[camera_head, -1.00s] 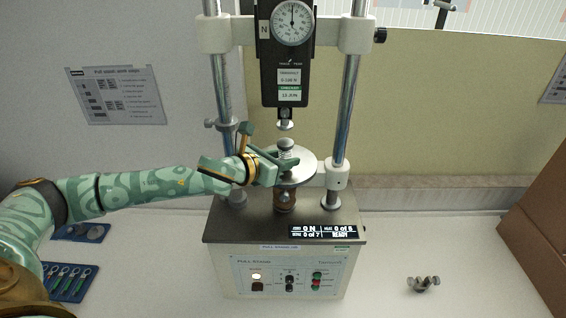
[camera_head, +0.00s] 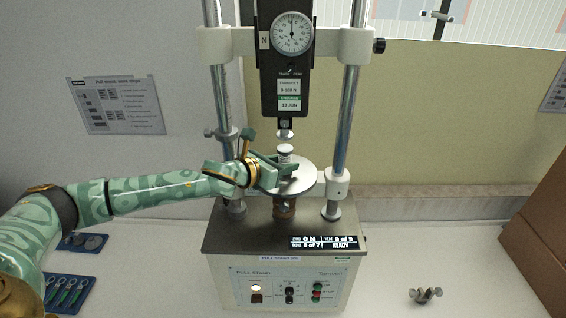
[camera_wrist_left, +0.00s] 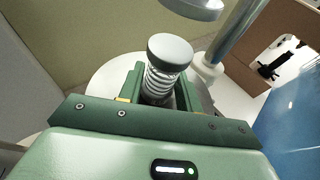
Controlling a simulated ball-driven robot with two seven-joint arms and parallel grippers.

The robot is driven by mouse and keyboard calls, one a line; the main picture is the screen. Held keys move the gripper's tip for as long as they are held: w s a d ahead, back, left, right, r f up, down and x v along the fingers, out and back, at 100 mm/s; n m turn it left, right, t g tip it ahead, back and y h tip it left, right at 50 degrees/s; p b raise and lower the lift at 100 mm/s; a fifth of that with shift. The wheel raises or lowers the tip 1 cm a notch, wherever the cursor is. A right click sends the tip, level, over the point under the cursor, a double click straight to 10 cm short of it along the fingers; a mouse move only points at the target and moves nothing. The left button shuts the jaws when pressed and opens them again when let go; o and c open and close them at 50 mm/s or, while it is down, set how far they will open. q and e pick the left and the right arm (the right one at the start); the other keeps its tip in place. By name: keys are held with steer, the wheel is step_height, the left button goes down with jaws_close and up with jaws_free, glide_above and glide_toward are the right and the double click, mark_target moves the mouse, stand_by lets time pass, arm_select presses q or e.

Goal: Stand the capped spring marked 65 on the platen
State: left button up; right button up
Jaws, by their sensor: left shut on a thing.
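The capped spring (camera_head: 285,150) has a grey disc cap over pale coils. It stands about upright over the round grey platen (camera_head: 308,180), below the gauge's round foot. My left gripper (camera_head: 284,169) is shut on its lower part, low over the platen. In the left wrist view the spring's cap (camera_wrist_left: 171,48) and coils show between the green fingers, with the platen (camera_wrist_left: 106,76) behind. The fingers hide the spring's lower end, so I cannot tell whether it touches the platen. I cannot read a mark on it. My right gripper is not in view.
The pull stand (camera_head: 300,268) has steel columns on both sides of the platen and a dial gauge (camera_head: 292,34) above. Blue trays (camera_head: 68,293) lie at the lower left. A small metal part (camera_head: 425,296) and a brown box (camera_head: 545,245) are at the right.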

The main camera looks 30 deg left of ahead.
arm_select(q)
steer(key=shift+s+p, duration=0.1)
steer(key=shift+p, duration=0.55)
stand_by(0.8)
steer(key=shift+f, duration=0.1)
steer(key=o, duration=1.5)
steer(key=shift+c, duration=0.2)
steer(key=shift+s+a, duration=0.25)
steer(key=shift+s, duration=0.5)
steer(key=shift+s+a, duration=0.3)
steer(key=shift+s, duration=0.5)
steer(key=shift+s+a, duration=0.25)
steer(key=shift+s, duration=0.5)
steer(key=shift+s+a+b, duration=0.2)
steer(key=shift+s, duration=0.35)
steer(key=shift+s+a+b, duration=0.15)
steer(key=shift+s, duration=0.35)
